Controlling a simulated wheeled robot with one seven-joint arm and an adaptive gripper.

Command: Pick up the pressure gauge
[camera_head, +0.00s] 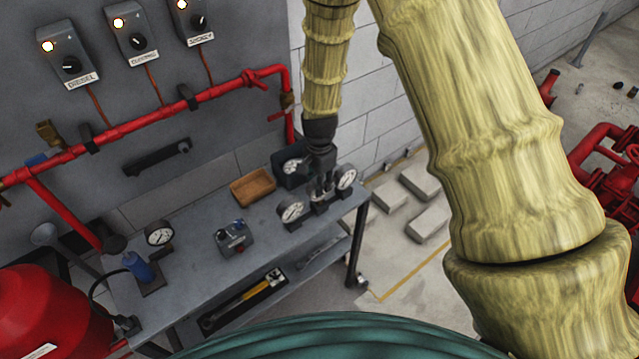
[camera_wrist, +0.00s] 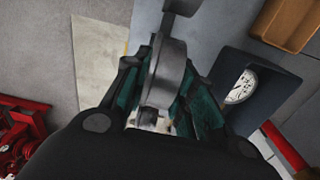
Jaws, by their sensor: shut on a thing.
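My gripper (camera_head: 321,188) reaches down over the right end of the grey workbench (camera_head: 200,275). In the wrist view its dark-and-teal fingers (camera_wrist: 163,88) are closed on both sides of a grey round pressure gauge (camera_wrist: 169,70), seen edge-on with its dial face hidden. In the head view, one white-faced gauge (camera_head: 345,178) is close to the right of the fingers and another gauge (camera_head: 291,211) is close to the left. I cannot tell which of them is held, or whether it touches the bench.
A dark box (camera_head: 287,176) with a gauge inside stands behind my gripper, beside a brown tray (camera_head: 253,187). A grey device (camera_head: 234,240) and a gauge on a stand (camera_head: 159,234) are further left. Red pipe (camera_head: 150,116) runs along the panel behind.

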